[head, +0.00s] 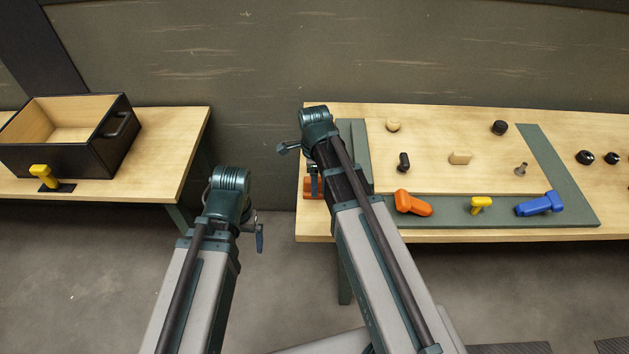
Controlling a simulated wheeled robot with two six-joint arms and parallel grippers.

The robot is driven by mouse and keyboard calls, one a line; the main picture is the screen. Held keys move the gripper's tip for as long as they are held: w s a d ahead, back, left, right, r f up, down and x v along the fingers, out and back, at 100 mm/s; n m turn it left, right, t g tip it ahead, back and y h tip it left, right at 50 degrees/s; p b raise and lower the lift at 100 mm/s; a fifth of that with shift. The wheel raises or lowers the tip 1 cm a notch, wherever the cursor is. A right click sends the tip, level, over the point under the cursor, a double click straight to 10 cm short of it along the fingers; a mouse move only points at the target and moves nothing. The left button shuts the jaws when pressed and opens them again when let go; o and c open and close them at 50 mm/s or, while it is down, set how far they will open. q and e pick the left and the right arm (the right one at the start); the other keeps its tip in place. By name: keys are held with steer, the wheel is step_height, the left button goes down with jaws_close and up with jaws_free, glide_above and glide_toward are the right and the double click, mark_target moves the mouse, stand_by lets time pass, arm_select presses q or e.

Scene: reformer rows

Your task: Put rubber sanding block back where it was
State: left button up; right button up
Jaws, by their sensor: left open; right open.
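No piece is clearly marked as the rubber sanding block. My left gripper (259,240) is open and empty over the gap between the tables.
The right table (310,227) has a grey-green frame strip (560,175) bearing an orange tool (412,203), a yellow tool (481,205) and a blue tool (540,204). Several small dark and tan pieces lie around. The left table (170,150) holds a dark open box (60,160) and yellow-handled tool (44,175).

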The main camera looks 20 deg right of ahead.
step_height(320, 180, up, 12)
steer(key=p, duration=1.2)
steer(key=s+a+n, duration=0.5)
steer(key=s+n, duration=0.2)
steer(key=n, duration=0.5)
steer(key=s+a+n+h, duration=0.1)
steer(key=s+a+n, duration=0.4)
steer(key=n, duration=0.8)
steer(key=shift+s+a+r, duration=0.2)
steer(key=shift+s+a, duration=0.05)
steer(key=shift+s, duration=0.9)
